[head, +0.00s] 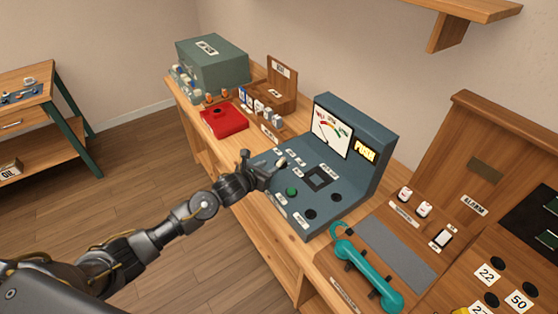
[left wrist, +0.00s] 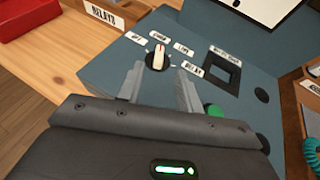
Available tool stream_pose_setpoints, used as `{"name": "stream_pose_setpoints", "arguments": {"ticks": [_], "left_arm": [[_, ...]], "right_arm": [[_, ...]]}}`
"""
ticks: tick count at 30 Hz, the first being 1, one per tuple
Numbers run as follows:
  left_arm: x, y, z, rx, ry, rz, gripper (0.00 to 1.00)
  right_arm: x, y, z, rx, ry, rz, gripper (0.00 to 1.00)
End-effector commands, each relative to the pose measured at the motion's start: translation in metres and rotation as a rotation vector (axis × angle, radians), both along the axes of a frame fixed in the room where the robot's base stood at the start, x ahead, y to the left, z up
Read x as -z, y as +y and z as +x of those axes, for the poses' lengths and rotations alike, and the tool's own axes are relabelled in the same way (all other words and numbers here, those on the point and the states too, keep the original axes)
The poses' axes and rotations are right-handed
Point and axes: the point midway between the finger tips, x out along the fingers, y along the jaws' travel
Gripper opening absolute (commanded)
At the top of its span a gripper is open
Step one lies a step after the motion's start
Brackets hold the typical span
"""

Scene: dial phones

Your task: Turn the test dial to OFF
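The test dial (left wrist: 157,57) is a dark round knob with a white handle and a red mark, on the sloped blue-grey tester (head: 318,180). In the left wrist view its red-marked end points up, roughly toward the second label and right of the OFF label (left wrist: 137,38). LINE (left wrist: 183,48) and RELAY (left wrist: 192,68) labels lie to its right. My left gripper (head: 272,164) is over the tester's left side. In the wrist view its fingers (left wrist: 158,76) are apart, one on each side of the dial's near part; contact cannot be told. My right gripper is not in view.
A green button (head: 292,191) and a square socket (head: 317,179) are close by on the tester. A teal handset (head: 368,272) lies to the right. A red box (head: 223,121) and a wooden relay rack (head: 270,95) stand on the bench to the left.

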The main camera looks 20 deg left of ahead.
Motion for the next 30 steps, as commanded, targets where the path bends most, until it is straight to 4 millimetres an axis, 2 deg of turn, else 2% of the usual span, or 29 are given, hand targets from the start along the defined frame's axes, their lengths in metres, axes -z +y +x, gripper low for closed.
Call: {"name": "stream_pose_setpoints", "arguments": {"ticks": [6,15,29,30], "left_arm": [[0.013,-0.011,0.035,-0.002,0.002,-0.003,0.35],[0.027,-0.021,0.066,-0.001,0.001,-0.003,0.35],[0.031,-0.022,0.072,-0.001,0.002,-0.001,0.35],[0.031,-0.022,0.072,-0.001,0.002,-0.001,0.30]], "right_arm": [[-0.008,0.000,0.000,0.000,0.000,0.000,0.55],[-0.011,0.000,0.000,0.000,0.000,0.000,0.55],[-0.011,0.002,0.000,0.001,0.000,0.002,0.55],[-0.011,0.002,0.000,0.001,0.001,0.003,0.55]]}}
